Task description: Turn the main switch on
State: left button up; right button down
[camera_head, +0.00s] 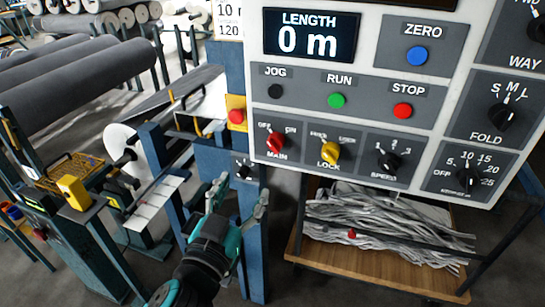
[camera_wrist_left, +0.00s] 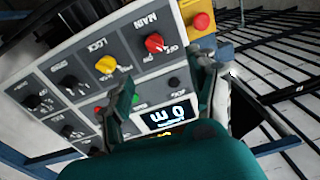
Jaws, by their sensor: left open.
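The main switch (camera_head: 276,143) is a red rotary knob at the lower left of the white control panel, with OFF at its upper left and ON at its upper right. Its pointer seems to lean toward OFF. It also shows upside down in the left wrist view (camera_wrist_left: 154,43). My left gripper (camera_head: 241,192) is open and empty, below and left of the switch in the head view. In the left wrist view its two fingers (camera_wrist_left: 164,78) stand apart in front of the panel, clear of the knob. My right gripper is not in view.
The yellow lock knob (camera_head: 330,152) and black speed knob (camera_head: 387,161) sit right of the switch. A red emergency button (camera_head: 237,117) on a yellow box is at its upper left. A blue post stands behind my gripper. A wooden shelf (camera_head: 370,278) with grey strips is below the panel.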

aim_at(272, 148)
pick_arm(q)
jog(key=shift+h, duration=0.3)
jog(key=b+x, duration=0.1)
jog(key=x, duration=0.4)
jog(key=b+x, duration=0.2)
jog(key=x, duration=0.2)
jog(key=b+x, duration=0.2)
jog(key=x, duration=0.3)
jog(key=shift+w+d+f, duration=0.2)
jog(key=shift+d, duration=0.3)
jog(key=shift+w+d, duration=0.15)
jog(key=shift+w, duration=0.35)
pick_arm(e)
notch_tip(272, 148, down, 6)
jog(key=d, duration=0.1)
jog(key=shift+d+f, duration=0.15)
pick_arm(q)
jog(key=c, duration=1.2)
jog(key=shift+o, duration=0.2)
jog(key=shift+m, duration=0.3)
